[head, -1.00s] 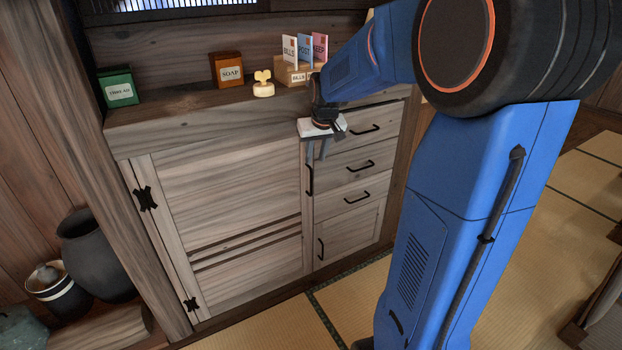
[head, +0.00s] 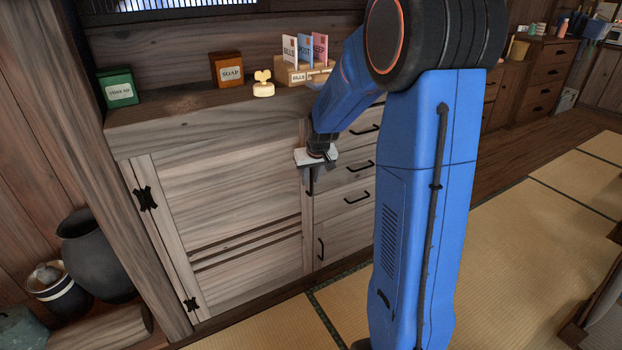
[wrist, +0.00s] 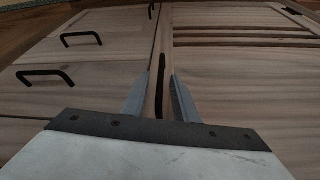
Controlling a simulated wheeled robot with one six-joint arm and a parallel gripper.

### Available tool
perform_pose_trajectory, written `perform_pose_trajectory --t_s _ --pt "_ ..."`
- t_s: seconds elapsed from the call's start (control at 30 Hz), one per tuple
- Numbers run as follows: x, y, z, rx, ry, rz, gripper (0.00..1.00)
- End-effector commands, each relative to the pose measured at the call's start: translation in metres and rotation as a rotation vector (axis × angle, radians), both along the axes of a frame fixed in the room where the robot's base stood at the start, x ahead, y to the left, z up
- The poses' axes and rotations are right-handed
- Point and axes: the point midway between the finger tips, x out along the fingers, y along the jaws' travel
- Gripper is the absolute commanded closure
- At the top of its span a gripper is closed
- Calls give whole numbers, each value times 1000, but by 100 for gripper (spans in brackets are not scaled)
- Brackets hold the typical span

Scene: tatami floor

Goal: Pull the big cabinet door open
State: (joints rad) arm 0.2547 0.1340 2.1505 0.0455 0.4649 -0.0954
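The big cabinet door (head: 235,190) is a pale wooden panel with black hinges on its left side. It looks shut and flush with the cabinet front. Its handle is a black upright bar at the right edge; in the head view my gripper hides most of it. In the wrist view the handle (wrist: 160,88) shows between my fingers.
Drawers with black handles (head: 357,197) are right of the door. The top holds a green box (head: 118,88), a soap box (head: 227,70) and a letter holder (head: 296,73). A dark pot (head: 95,255) stands left. Tatami floor (head: 335,300) in front is clear.

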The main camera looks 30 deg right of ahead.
Motion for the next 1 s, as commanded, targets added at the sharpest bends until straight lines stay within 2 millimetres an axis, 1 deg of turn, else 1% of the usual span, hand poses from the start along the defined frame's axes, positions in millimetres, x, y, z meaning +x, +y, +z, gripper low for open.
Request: perform_pose_trajectory --t_s 0.17,0.2,0.3,1.0 --pt "0 0 0 0 0 0 74" --pt "0 0 0 0 0 0 78" --pt "0 0 0 0 0 0 100" --pt "0 0 0 0 0 0 100"
